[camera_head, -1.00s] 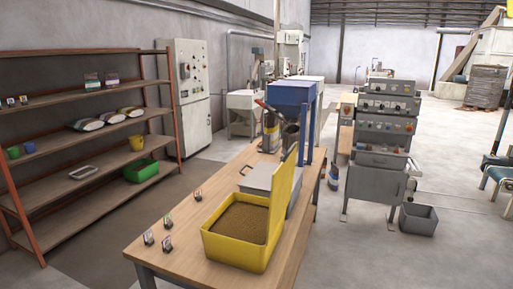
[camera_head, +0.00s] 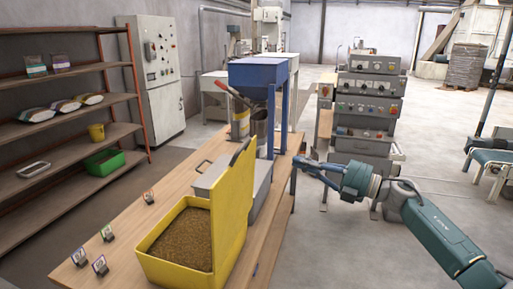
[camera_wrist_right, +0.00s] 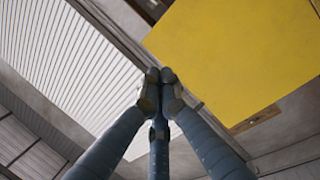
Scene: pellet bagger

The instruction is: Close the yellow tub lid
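The yellow tub (camera_head: 172,274) stands on the near end of the wooden table, filled with brown pellets (camera_head: 183,240). Its yellow lid (camera_head: 235,205) stands up, open, along the tub's right side. The lid also seems to be the large flat yellow panel (camera_wrist_right: 240,55) in the right wrist view. My right gripper (camera_head: 297,161) is to the right of the lid and apart from it, beyond the table's right edge. In the right wrist view its fingertips (camera_wrist_right: 160,77) are together with nothing between them. My left gripper is not in view.
A grey box (camera_head: 212,180) sits behind the lid, and a blue hopper machine (camera_head: 258,72) stands farther back on the table (camera_head: 120,232). Small card holders (camera_head: 107,233) stand left of the tub. A grey control cabinet (camera_head: 365,110) is behind my right arm.

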